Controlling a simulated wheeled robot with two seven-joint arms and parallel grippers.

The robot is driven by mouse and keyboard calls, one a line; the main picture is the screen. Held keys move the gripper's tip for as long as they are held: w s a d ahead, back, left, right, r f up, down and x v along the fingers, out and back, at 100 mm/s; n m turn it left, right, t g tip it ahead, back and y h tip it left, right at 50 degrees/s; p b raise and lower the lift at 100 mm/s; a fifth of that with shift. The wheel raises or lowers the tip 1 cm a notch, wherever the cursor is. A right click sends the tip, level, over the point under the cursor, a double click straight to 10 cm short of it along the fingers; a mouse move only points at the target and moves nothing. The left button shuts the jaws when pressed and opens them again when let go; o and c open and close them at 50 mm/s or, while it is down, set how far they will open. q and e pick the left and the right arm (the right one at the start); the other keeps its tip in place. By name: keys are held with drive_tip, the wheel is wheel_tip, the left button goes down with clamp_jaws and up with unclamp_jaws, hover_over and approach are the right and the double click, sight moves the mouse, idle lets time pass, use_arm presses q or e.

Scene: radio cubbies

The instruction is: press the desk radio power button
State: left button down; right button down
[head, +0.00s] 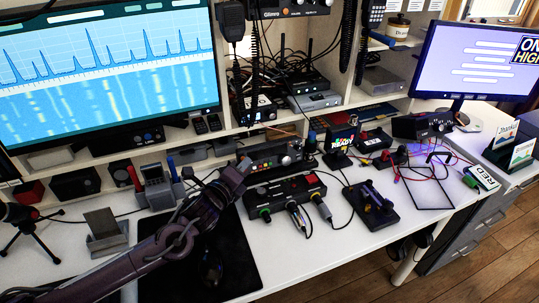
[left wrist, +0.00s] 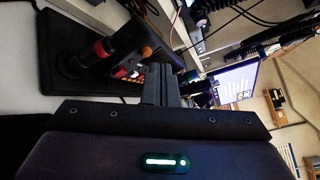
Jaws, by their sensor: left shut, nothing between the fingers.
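The desk radio (head: 272,156) looks like a dark box with small lit buttons and knobs on its front, at the back of the white desk below the shelf. My left arm reaches in from the lower left. My left gripper (head: 241,168) is shut and empty, close to the left end of the radio; I cannot tell whether it touches. In the left wrist view, my shut fingers (left wrist: 160,84) point toward a dark device (left wrist: 122,55) with orange and red buttons, probably the radio. The power button cannot be picked out clearly. My right gripper is not in view.
A black box with red buttons and plugged cables (head: 285,193) lies just in front of the radio. A morse key (head: 371,205) stands right of it. A black mat (head: 233,262) lies under my arm. A small screen (head: 340,139) stands right of the radio. The front right desk is clear.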

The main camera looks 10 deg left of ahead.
use_arm(q)
drive_tip(key=shift+s+d+r+p, duration=0.25)
drive_tip(key=shift+s+d+p, duration=0.25)
drive_tip(key=shift+s, duration=0.3)
drive_tip(key=shift+s+d+r+p, duration=0.25)
drive_tip(key=shift+s+d, duration=0.35)
drive_tip(key=shift+s, duration=0.25)
drive_tip(key=shift+s+d+r+p, duration=0.25)
drive_tip(key=shift+s+d+p, duration=0.25)
drive_tip(key=shift+s, duration=0.3)
